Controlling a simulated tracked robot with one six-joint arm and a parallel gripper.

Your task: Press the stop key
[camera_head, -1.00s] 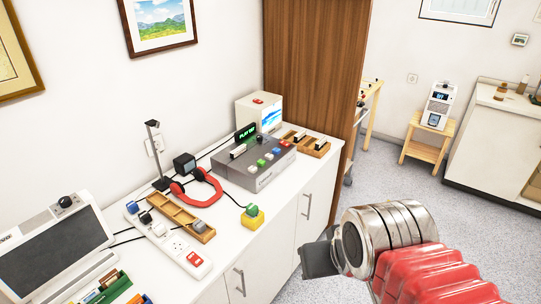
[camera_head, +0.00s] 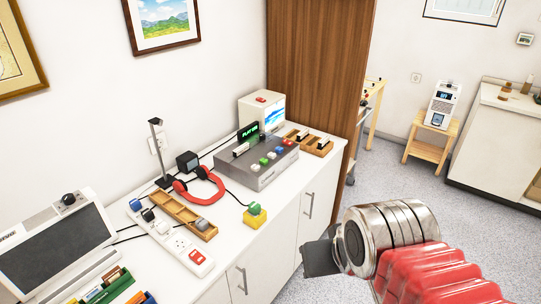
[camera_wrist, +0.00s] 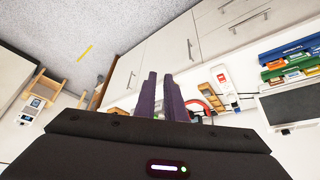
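A grey player box (camera_head: 257,162) stands on the white counter against the wall, with a lit green display (camera_head: 247,132) at its back. Key labels are too small to read, so I cannot tell which is the stop key. My gripper (camera_head: 318,258) is in front of the counter, to the right of and well apart from the box. In the wrist view its two dark fingers (camera_wrist: 160,80) lie close together with nothing between them.
On the counter, red headphones (camera_head: 205,186), a yellow block with a green button (camera_head: 254,215), a wooden tray (camera_head: 180,207) and a power strip (camera_head: 176,243) lie near the box. A tall brown cabinet (camera_head: 318,60) stands behind.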

